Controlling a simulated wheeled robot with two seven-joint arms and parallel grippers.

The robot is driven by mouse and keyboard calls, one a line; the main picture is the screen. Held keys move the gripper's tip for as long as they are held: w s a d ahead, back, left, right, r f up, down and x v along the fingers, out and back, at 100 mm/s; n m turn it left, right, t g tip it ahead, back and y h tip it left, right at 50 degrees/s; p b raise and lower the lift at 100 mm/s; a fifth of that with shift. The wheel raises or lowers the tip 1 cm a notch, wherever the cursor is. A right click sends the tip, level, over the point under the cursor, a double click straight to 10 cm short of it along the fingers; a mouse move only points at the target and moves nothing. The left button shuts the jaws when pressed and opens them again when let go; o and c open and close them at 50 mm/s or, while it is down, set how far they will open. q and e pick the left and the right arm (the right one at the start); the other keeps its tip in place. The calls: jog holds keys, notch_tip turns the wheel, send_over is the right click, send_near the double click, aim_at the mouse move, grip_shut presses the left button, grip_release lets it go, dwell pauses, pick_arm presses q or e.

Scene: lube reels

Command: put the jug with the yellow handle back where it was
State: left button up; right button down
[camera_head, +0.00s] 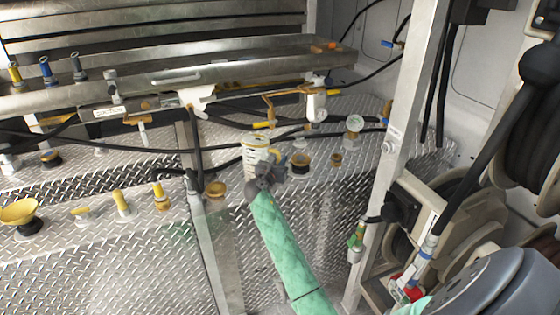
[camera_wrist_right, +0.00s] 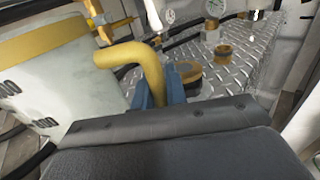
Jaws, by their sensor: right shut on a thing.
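The jug (camera_head: 254,156) is pale, with a yellow rim and a yellow handle. It appears upright over the diamond-plate surface in the head view; I cannot tell whether its base touches the plate. My right gripper (camera_head: 268,172) is at the jug's near right side, at the end of the green-sleeved arm. In the right wrist view the jug's body (camera_wrist_right: 60,75) fills the left, with part of its dark lettering visible. The yellow handle (camera_wrist_right: 135,55) runs down between the blue fingers of my right gripper (camera_wrist_right: 158,88), which are shut on it. My left gripper is not in view.
A yellow funnel (camera_head: 18,213) and several yellow-capped fittings stand on the plate to the left. A metal post (camera_head: 395,140) and hose reels (camera_head: 530,130) bound the right. Pipes and valves run behind.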

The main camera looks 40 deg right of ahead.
jog(key=c, duration=1.4)
grip_release()
jog(key=shift+r, duration=0.1)
